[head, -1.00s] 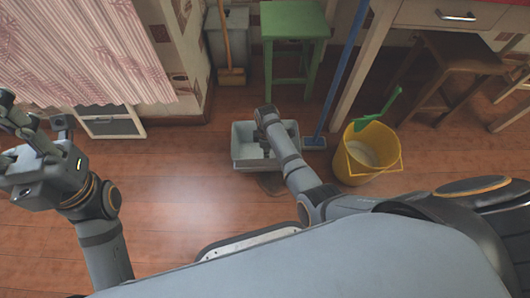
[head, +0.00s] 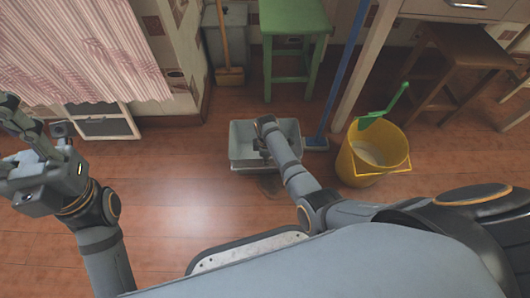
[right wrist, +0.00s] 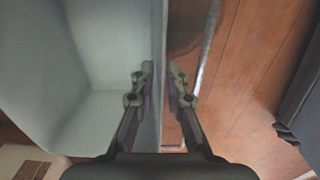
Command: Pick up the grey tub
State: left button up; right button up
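The grey tub (head: 238,153) is a rectangular open box on the wooden floor, in the middle of the head view. In the right wrist view its wall (right wrist: 158,30) runs between my right fingers. My right gripper (right wrist: 160,75) is at the tub, one finger inside the wall and one outside. In the head view my right forearm hides part of the tub. My left gripper (head: 36,115) is at the left edge, fingers apart and empty, away from the tub.
A yellow bucket (head: 361,172) with a green-handled tool (head: 385,108) stands right of the tub. A blue pole (head: 345,75) ends in a broom head by the tub. A green stool (head: 292,18), a grey bin (head: 236,45) and a brown stool (head: 462,45) are behind. Floor left of the tub is clear.

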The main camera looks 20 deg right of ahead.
grip_shut()
